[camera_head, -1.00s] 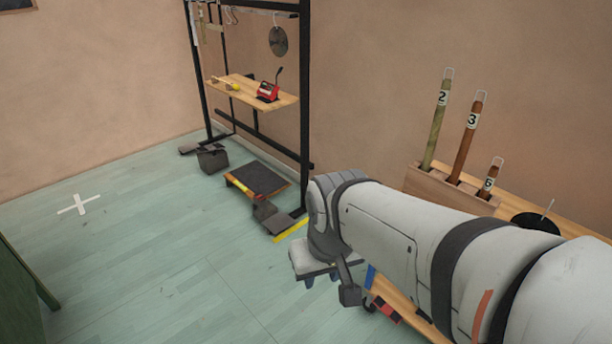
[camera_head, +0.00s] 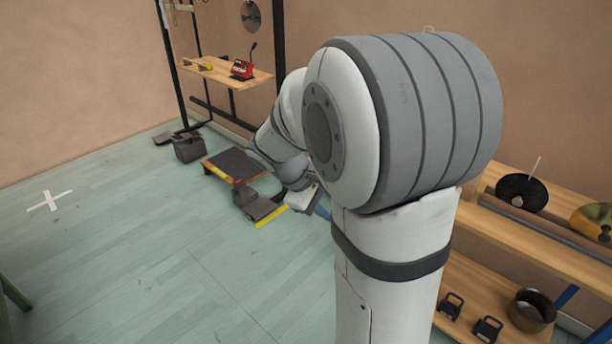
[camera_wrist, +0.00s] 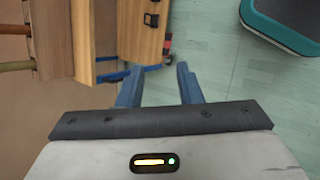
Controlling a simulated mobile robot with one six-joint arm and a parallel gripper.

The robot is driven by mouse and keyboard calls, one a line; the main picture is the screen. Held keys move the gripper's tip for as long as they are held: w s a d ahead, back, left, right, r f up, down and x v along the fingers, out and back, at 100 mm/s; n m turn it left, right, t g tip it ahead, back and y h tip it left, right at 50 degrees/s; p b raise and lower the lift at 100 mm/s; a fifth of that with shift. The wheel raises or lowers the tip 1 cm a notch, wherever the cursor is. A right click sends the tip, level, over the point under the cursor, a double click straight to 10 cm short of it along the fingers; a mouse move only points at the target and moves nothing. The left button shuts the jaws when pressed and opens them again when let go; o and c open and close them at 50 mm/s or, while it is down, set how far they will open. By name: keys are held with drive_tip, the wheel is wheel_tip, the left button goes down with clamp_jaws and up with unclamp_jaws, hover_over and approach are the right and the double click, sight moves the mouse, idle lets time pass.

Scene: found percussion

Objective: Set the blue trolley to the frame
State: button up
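The blue trolley (camera_head: 465,268) stands at the right in the head view, with wooden shelves and blue legs; my arm hides its near left part. In the wrist view its wooden shelves (camera_wrist: 118,28) and blue lower rail fill the upper left. My gripper (camera_wrist: 158,76) is open and empty, its two blue-grey fingers apart. The blue rail's end and a small red and black part lie just beyond the left fingertip; I cannot tell whether they touch. The frame (camera_head: 278,40) is a black upright rack at the back left. My arm partly covers its right foot.
The frame bears a wooden shelf (camera_head: 225,73) and a hanging dark disc (camera_head: 251,16). A low dark platform (camera_head: 234,165) and a yellow floor strip (camera_head: 271,216) lie by its foot. A white cross (camera_head: 49,201) marks the open floor at left.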

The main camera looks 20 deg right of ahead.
drive_tip(key=w+d+f+n+t+h+b, duration=0.1)
drive_tip(key=w+d+f+n+h+b, duration=0.35)
drive_tip(key=w+d+f, duration=0.5)
drive_tip(key=w+d+f+n+t+h+b, duration=0.25)
drive_tip(key=w+d+f+n+b, duration=0.35)
drive_tip(key=f, duration=0.6)
drive_tip(key=w+d+f+n+t+h+b, duration=0.1)
drive_tip(key=w+d+f+n+h+b, duration=0.25)
drive_tip(key=w+f, duration=0.65)
drive_tip(key=d+f+b, duration=0.1)
drive_tip(key=d, duration=0.7)
drive_tip(key=shift+n, duration=0.3)
drive_tip(key=shift+w, duration=0.1)
drive_tip(key=shift+c, duration=0.5)
clamp_jaws()
